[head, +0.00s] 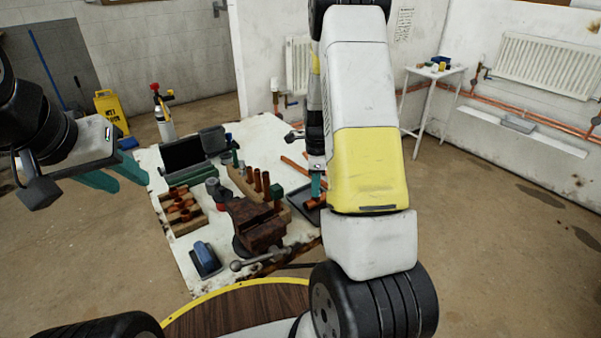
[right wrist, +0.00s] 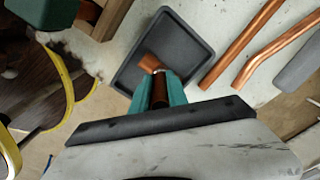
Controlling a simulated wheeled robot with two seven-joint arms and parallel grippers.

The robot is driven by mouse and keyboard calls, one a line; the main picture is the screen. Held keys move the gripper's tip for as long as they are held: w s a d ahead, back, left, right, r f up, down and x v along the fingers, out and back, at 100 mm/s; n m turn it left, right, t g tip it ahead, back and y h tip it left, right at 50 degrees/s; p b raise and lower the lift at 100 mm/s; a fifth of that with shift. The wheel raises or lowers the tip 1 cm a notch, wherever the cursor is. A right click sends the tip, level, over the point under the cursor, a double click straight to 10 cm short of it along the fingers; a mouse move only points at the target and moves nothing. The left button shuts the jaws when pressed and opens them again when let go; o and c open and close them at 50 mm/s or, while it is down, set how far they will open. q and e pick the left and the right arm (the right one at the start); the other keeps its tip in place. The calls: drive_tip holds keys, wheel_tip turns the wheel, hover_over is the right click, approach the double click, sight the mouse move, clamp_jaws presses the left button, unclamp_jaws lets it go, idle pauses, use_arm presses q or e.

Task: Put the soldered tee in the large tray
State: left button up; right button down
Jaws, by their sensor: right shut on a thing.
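The soldered tee (right wrist: 150,65) is a copper-coloured fitting between the teal fingertips of my right gripper (right wrist: 158,88). In the right wrist view it is over a dark grey rectangular tray (right wrist: 196,32); I cannot tell if it touches the tray floor. In the head view, the tray (head: 306,204) is at the bench's right edge, largely hidden by my right arm. The tee shows there as a small orange piece (head: 316,202) under my right gripper (head: 316,186). My left gripper (head: 118,176) is open and empty, left of the bench.
A vice (head: 258,224) stands at the bench's front, with upright copper pieces (head: 266,185) behind it. A wooden rack (head: 180,212) and a blue-topped item (head: 205,258) lie to its left. A dark toolbox (head: 186,153) is behind. Copper pipes (right wrist: 262,50) lie beside the tray.

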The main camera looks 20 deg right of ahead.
drive_tip(key=shift+f, duration=0.1)
drive_tip(key=c, duration=1.3)
unclamp_jaws()
wheel_tip(320, 180, up, 12)
drive_tip(key=shift+r, duration=0.15)
drive_tip(key=s+a+r+n+t, duration=0.2)
drive_tip(key=s+a+r+n, duration=0.2)
drive_tip(key=s+n, duration=0.3)
drive_tip(key=s+a+r+n+t+y, duration=0.1)
drive_tip(key=s+a+r+n+t, duration=0.1)
drive_tip(key=s+a+r+n, duration=0.2)
drive_tip(key=s+a+r+n+t+y, duration=0.1)
drive_tip(key=s+a+r+n, duration=0.3)
drive_tip(key=s+r+n, duration=0.4)
drive_tip(key=s+n+t, duration=0.1)
drive_tip(key=s+n, duration=0.2)
drive_tip(key=shift+s+r, duration=0.3)
drive_tip(key=shift+s, duration=0.1)
